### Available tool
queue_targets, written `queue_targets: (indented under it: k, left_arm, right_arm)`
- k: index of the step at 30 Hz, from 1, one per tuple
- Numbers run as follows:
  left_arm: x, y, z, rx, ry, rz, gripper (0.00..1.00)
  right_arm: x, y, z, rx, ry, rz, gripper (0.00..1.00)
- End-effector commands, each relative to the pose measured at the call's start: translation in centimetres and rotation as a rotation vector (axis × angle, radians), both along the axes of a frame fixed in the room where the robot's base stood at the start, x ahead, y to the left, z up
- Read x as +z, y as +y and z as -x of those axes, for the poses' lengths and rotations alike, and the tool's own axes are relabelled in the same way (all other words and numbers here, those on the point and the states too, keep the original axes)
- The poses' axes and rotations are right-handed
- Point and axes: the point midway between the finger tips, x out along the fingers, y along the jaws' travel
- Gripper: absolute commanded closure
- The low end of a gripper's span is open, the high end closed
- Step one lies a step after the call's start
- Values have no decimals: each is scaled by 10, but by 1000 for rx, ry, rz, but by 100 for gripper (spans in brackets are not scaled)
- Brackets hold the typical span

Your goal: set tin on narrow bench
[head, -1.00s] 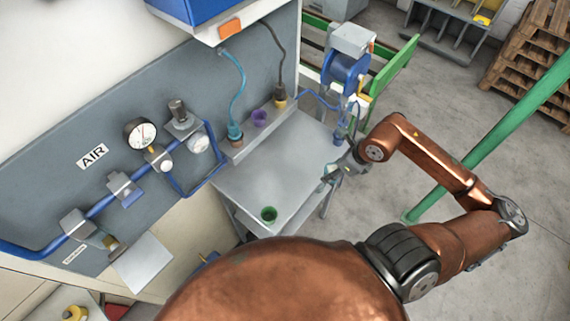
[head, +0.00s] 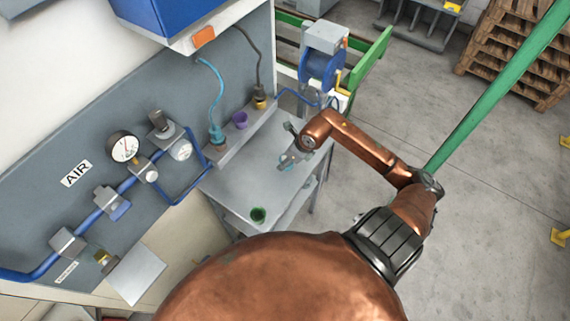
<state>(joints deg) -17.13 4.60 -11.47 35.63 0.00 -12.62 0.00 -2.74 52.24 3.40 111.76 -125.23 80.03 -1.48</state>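I cannot tell for certain which object is the tin. A small green cup-like container (head: 258,215) stands near the front corner of a narrow grey metal bench (head: 235,185). A purple cup-like container (head: 240,119) stands on the raised ledge at the bench's back. My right gripper (head: 288,160) is over the right part of the bench, apart from both containers. My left gripper is out of view.
A teal hose fitting (head: 217,135) and a dark cable plug (head: 259,99) stand along the ledge. A blue reel (head: 322,68) is behind the bench by a green rail (head: 370,67). A green post (head: 490,85) crosses on the right. The bench's middle is bare.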

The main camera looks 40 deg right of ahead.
Motion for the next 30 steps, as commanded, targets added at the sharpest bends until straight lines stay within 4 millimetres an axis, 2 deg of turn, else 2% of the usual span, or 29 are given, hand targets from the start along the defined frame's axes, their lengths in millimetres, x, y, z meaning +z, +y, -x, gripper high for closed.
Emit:
queue_targets:
  k: [3, 9, 21, 22, 30]
  left_arm:
    - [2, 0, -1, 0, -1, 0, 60]
    - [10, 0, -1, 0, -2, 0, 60]
    - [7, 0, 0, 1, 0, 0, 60]
    - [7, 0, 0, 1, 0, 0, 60]
    - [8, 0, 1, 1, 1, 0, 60]
  right_arm:
    - [-10, 4, -8, 1, 0, -3, 85]
    - [-36, 3, -8, 0, 1, -2, 85]
    - [-44, 2, -8, 1, 0, 0, 85]
    - [-43, 2, -8, 1, 1, 1, 58]
    - [-43, 2, -8, 1, 0, 0, 42]
